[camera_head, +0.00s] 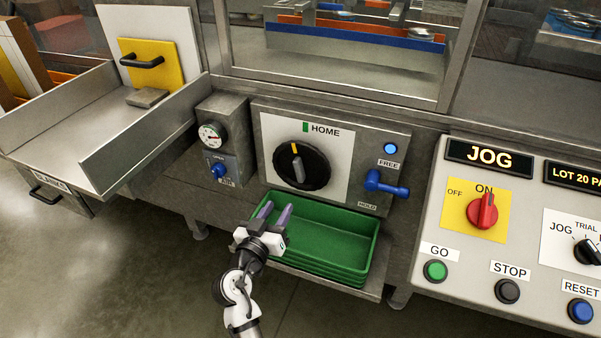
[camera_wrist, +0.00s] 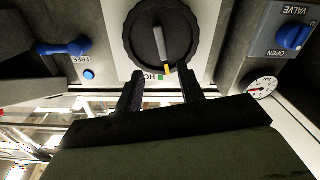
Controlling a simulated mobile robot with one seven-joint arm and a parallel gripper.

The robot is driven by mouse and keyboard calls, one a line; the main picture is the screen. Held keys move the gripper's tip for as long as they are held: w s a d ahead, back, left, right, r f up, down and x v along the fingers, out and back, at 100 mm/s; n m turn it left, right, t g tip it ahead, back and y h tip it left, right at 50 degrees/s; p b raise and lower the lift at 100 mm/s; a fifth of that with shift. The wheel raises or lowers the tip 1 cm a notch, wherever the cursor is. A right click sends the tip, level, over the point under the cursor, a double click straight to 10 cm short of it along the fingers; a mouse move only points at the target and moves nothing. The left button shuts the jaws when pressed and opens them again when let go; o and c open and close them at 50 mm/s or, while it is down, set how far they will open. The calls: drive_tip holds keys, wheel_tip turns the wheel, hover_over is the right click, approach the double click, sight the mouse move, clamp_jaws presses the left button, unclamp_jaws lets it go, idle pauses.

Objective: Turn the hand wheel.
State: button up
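The hand wheel (camera_head: 317,168) is a black round wheel with a grey bar across its middle and a yellow tip. It sits on a white plate (camera_head: 337,148) with a green mark labelled HOME at its top. The yellow tip points up, slightly left of the mark. The wheel also shows upside down in the wrist view (camera_wrist: 140,38). My gripper (camera_head: 275,212) is open and empty, below and in front of the wheel, over the green trays. In the wrist view its two fingers (camera_wrist: 160,82) point toward the wheel and appear apart from it.
A blue lever (camera_head: 387,186) sticks out right of the wheel, between FREE and HOLD labels; a blue lamp (camera_head: 390,148) is above. A gauge (camera_head: 210,134) and blue valve knob (camera_head: 219,171) are left. Stacked green trays (camera_head: 340,217) lie below. A control panel (camera_head: 455,220) stands right.

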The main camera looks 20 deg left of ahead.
sight(297, 174)
drive_tip(key=w+p, duration=0.3)
drive_tip(key=w, duration=1)
drive_tip(key=shift+w+d+r+p, duration=0.1)
drive_tip(key=shift+w+d+p, duration=0.05)
drive_tip(key=shift+p, duration=0.15)
drive_tip(key=shift+c, duration=0.2)
clamp_jaws()
